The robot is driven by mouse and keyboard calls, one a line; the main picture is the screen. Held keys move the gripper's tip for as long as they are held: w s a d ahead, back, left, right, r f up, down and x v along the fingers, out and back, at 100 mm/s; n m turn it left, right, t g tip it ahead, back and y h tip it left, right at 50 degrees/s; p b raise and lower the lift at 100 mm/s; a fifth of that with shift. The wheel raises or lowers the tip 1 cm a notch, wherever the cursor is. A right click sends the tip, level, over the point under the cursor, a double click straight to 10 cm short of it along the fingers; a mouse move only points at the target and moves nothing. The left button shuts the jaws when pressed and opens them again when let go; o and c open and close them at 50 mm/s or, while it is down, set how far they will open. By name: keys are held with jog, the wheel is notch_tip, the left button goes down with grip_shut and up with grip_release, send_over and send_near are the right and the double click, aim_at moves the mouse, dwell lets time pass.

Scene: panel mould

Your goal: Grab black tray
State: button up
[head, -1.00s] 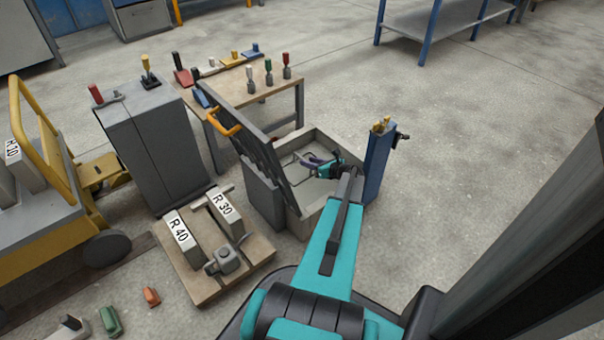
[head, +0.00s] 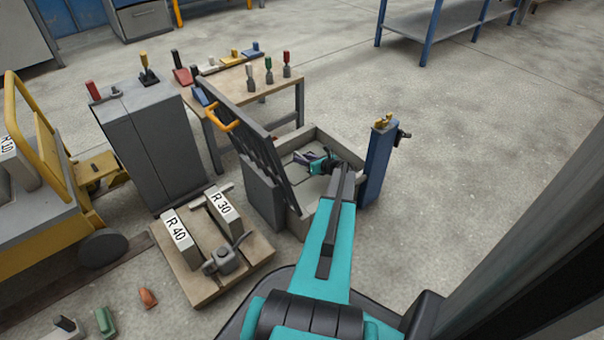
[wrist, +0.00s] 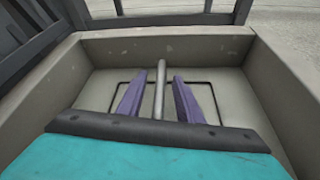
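I see no clear black tray in either view. A grey, open-topped mould box (head: 350,152) stands right of centre in the head view, with a dark slatted panel (head: 262,152) raised along its left side. My gripper (head: 314,164) is inside the box. In the wrist view my gripper (wrist: 170,78) has two purple fingers apart over the box floor. A grey rod (wrist: 159,75) shows between them, and I cannot tell whether they touch it. A thin dark rectangular outline (wrist: 208,86) lies on the floor around the fingers. My teal wrist hides the near part.
A blue post (head: 377,165) stands against the box's right side. A wooden pallet (head: 205,290) with blocks marked R 40 and R 30 lies to the left. A grey cabinet (head: 150,150) and a workbench (head: 250,90) stand behind. The floor at right is clear.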

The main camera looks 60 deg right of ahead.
jog(key=shift+c, duration=0.2)
grip_shut()
jog(key=shift+r, duration=0.1)
dwell(1.4)
